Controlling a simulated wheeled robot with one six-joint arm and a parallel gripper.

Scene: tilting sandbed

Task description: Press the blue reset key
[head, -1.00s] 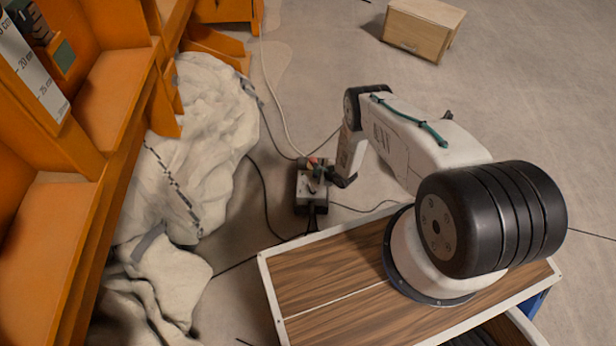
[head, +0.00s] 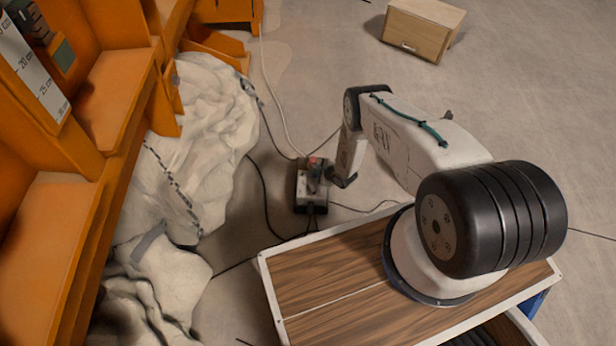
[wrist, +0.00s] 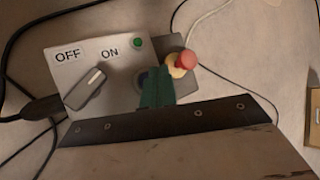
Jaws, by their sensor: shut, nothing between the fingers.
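A grey control box (wrist: 85,50) fills the upper left of the wrist view, with OFF and ON labels, a rotary switch (wrist: 85,90) and a small green lamp (wrist: 138,42). The box also shows on the floor in the head view (head: 302,200). My gripper (wrist: 156,76) is shut and empty, its green fingers in front of the box's right part. A dark round rim with a bluish tint shows just left of the fingertips; the blue reset key is otherwise hidden behind them. I cannot tell whether the fingers touch it.
A red mushroom button (wrist: 187,60) on a yellow base stands just right of my fingers. Cables lie around the box. A crumpled pale sheet (head: 205,130) and an orange frame (head: 120,80) stand at the left. A wooden cabinet (head: 420,30) is at the back; open floor lies right.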

